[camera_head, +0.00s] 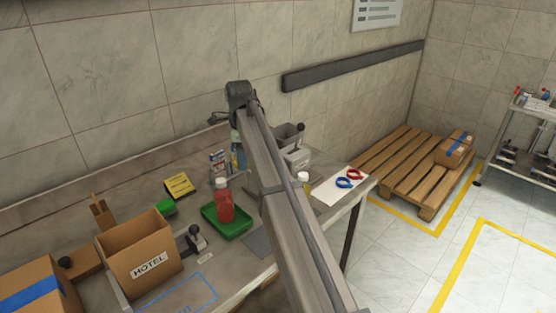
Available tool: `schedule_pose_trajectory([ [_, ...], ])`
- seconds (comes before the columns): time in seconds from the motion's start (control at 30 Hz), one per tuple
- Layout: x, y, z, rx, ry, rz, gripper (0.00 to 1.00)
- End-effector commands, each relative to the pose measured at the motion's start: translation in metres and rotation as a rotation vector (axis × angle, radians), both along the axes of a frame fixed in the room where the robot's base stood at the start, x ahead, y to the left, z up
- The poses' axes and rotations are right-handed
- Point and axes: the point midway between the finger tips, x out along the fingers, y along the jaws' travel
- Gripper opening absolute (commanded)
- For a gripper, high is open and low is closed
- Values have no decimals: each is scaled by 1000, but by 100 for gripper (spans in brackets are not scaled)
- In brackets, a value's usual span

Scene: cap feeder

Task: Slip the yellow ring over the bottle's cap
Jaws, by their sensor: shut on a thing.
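A red bottle (224,206) with a pale cap stands upright in a green tray (232,234) on the bench. A second pale cap (304,177) with a bit of yellowish bottle below it shows just right of my arm; the arm hides part of it. I cannot tell which bottle is meant. I see no yellow ring; a blue ring (343,183) and a red ring (355,174) lie on a white sheet. My gripper does not show clearly; my arm blocks the middle of the view, so its place relative to the bottles and whatever it holds are hidden.
On the left stand an open carton marked HOTEL (145,262) and another box (38,288). A yellow sign (179,185) and small containers (218,163) stand along the back. A grey bin (289,136) is behind my arm. A pallet (405,170) lies beyond the bench.

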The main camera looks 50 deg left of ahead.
Motion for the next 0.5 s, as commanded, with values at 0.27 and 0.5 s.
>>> schedule_pose_trajectory([
  [0.27, -77, 17, 33, 1, -1, 101, 26],
  [0.5, -88, -4, 40, 0, 0, 183, 26],
])
